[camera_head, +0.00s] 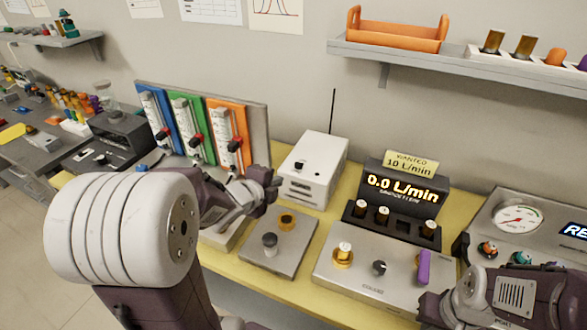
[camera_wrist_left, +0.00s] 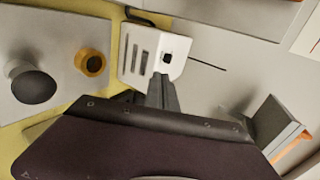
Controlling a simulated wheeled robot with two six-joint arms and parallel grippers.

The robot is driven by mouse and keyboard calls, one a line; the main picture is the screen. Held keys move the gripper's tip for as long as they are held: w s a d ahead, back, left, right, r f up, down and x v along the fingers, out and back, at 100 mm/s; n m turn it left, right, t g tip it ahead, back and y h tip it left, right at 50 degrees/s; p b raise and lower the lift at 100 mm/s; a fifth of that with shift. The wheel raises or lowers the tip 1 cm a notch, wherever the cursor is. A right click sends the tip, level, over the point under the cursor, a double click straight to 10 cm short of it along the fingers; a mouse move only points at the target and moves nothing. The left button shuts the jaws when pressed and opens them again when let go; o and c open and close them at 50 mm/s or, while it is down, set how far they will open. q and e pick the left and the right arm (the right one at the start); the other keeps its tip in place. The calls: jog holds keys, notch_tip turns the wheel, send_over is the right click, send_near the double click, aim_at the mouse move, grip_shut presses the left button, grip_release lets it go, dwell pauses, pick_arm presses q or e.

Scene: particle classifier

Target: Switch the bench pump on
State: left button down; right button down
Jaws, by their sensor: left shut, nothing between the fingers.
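A white box with dark slots on its front and a thin black rod behind it, which looks like the bench pump (camera_head: 322,160), stands on the yellow bench below the shelf. Small dark parts show on its top. In the left wrist view the pump (camera_wrist_left: 138,42) has a small black switch-like square (camera_wrist_left: 168,57). My left gripper (camera_head: 276,184) is shut and empty, just in front and left of the pump. In the left wrist view its fingers (camera_wrist_left: 162,82) overlap the pump's near edge; I cannot tell if they touch. My right gripper (camera_head: 425,303) is at the lower right, its fingers unclear.
Left of the pump stands a rack of blue, green and orange flowmeters (camera_head: 190,128). A grey plate (camera_head: 268,255) with a dark knob and a brass ring lies in front. Right are a display reading 0.0 L/min (camera_head: 400,190), a control panel (camera_head: 365,270) and a gauge unit (camera_head: 518,216).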

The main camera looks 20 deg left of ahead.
pick_arm(q)
send_near(298, 166)
notch_tip(298, 166, down, 3)
jog(key=w, duration=0.1)
pick_arm(e)
jog(key=shift+w+f+b, duration=0.1)
jog(key=shift+f+b, duration=0.15)
jog(key=shift+b, duration=0.15)
pick_arm(q)
jog(key=w, duration=0.3)
jog(key=shift+w+f+p, duration=0.2)
jog(key=shift+w+p, duration=0.15)
jog(key=shift+p, duration=0.05)
pick_arm(e)
jog(key=shift+r, duration=0.45)
pick_arm(q)
jog(key=shift+w, duration=0.4)
